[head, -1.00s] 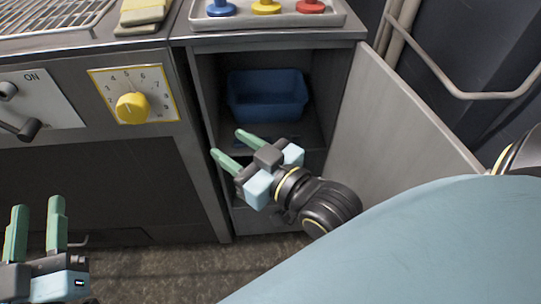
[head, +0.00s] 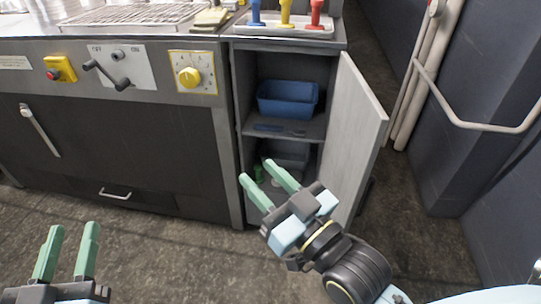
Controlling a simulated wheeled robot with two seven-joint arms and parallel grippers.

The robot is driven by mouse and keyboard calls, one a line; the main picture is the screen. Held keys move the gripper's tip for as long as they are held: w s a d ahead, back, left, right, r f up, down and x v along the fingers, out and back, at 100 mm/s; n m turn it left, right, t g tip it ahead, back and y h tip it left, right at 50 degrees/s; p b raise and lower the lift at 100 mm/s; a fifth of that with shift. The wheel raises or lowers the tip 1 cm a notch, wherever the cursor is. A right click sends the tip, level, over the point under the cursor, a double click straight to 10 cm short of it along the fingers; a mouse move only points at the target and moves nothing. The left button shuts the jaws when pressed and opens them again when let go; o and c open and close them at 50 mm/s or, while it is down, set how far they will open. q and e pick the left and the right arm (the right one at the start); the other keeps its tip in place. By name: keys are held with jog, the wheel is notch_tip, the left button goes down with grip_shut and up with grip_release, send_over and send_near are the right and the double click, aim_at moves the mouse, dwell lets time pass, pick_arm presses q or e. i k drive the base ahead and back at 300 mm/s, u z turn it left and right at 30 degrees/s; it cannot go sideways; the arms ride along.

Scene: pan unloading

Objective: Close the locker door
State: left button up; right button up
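The locker (head: 240,130) stands under the right end of the counter, and its front is open. Its grey door (head: 352,130) is hinged on the right and swung outward. My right gripper (head: 268,182) is open and empty, in front of the lower part of the opening and left of the door. It hides part of the lower compartment. My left gripper (head: 66,245) is open and empty at the lower left, over the floor and far from the door.
Inside the locker a blue bin (head: 288,100) is on the shelf (head: 265,122), with small blue items in front of it. A tray (head: 300,30) with colored-handled items is on top. White pipes (head: 415,90) run along the wall at right. Floor in front is clear.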

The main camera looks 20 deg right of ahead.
aim_at(357, 124)
jog(key=u, duration=1.15)
jog(key=i, duration=1.15)
jog(key=z, duration=3.05)
